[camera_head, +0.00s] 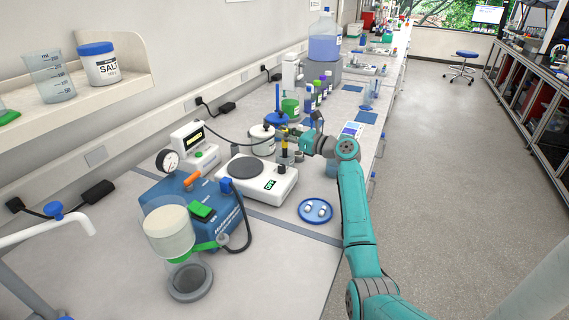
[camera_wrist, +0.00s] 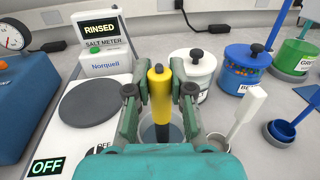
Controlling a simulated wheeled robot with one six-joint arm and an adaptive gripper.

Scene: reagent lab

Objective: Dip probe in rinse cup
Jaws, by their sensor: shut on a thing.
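My gripper (camera_wrist: 159,92) is shut on the probe (camera_wrist: 161,72), which has a yellow body, a dark lower shaft and a dark knob on top. The probe is upright. Its lower end is down inside the clear rinse cup (camera_wrist: 147,132), partly hidden behind my gripper. In the head view my gripper (camera_head: 297,140) is beside the hot plate, with the yellow probe (camera_head: 284,146) above the cup. The salt meter (camera_wrist: 106,65) reads "RINSED"; it also shows in the head view (camera_head: 188,137).
A white hot plate (camera_head: 262,188) reading "OFF" stands left of the cup. White and blue lidded jars (camera_wrist: 203,68) (camera_wrist: 246,72) stand behind to the right. A small cup with a white spoon (camera_wrist: 248,108) is at right. A blue dish (camera_head: 315,204) lies near the bench's front edge.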

